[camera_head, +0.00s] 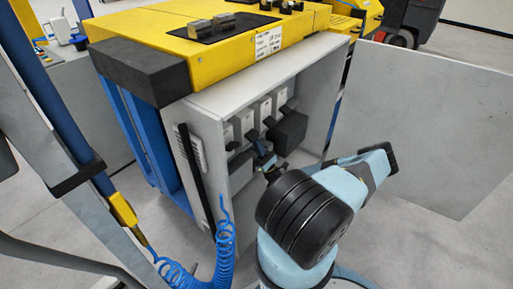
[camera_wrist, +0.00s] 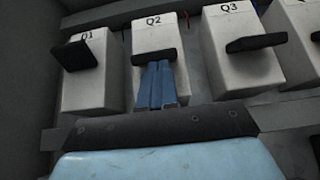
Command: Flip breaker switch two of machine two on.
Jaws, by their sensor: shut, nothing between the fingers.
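Breaker switch Q2 (camera_wrist: 153,36) is a white block with a black lever (camera_wrist: 154,56), in the middle of the wrist view, between Q1 (camera_wrist: 88,85) and Q3 (camera_wrist: 240,65). My gripper (camera_wrist: 156,66) is shut and empty, its blue fingers together just below the Q2 lever. I cannot tell whether the fingertips touch the lever. In the head view my gripper (camera_head: 264,160) reaches into the open cabinet (camera_head: 318,60) in front of the row of breakers. My arm hides part of the cabinet's lower inside.
The cabinet's grey door (camera_head: 435,120) stands open to the right. Its side walls bound the space around my gripper. A yellow machine top (camera_head: 235,45) lies above it. A blue coiled hose (camera_head: 222,250) hangs at the front left. Another breaker (camera_wrist: 292,25) stands right of Q3.

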